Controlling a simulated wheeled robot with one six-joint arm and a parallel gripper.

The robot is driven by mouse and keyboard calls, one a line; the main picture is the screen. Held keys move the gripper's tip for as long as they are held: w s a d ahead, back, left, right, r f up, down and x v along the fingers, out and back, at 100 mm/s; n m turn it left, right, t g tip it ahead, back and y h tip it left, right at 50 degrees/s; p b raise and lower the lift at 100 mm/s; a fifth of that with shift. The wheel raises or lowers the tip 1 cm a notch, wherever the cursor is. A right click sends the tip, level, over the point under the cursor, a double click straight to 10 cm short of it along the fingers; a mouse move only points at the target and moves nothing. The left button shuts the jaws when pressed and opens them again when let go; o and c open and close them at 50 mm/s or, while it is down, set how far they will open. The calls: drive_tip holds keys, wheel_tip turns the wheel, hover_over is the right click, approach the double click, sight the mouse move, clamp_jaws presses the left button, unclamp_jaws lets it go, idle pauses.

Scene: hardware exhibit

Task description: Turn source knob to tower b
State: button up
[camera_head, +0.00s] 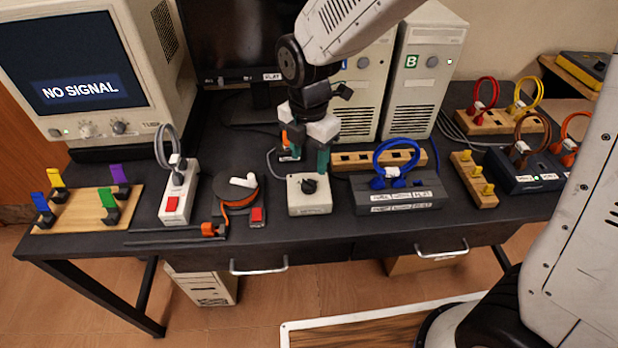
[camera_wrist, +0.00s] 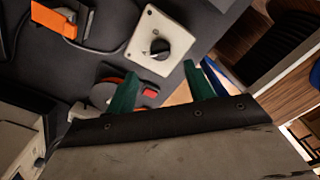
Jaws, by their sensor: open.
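The source knob (camera_head: 310,186) is a black knob on top of a small white box (camera_head: 309,208) near the front middle of the desk. It also shows in the wrist view as the knob (camera_wrist: 159,47) on the white box (camera_wrist: 139,53). My gripper (camera_head: 308,160) is open and empty, above and slightly behind the knob. Its green fingertips (camera_wrist: 158,78) show apart in the wrist view, not touching the knob. Tower B (camera_head: 418,80) is the beige computer tower with the green B label, behind and right of the box. Another tower (camera_head: 361,90) stands left of it.
A blue-cabled switch box (camera_head: 398,197) stands close on the right of the knob box. A reel (camera_head: 238,190) and a power strip (camera_head: 178,196) are on the left. A monitor (camera_head: 85,70) reads "NO SIGNAL". The desk's front edge lies just before the box.

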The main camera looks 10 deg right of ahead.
sight(309, 181)
wheel_tip(309, 181, down, 8)
drive_tip(key=shift+r, duration=0.25)
drive_tip(key=c, duration=1)
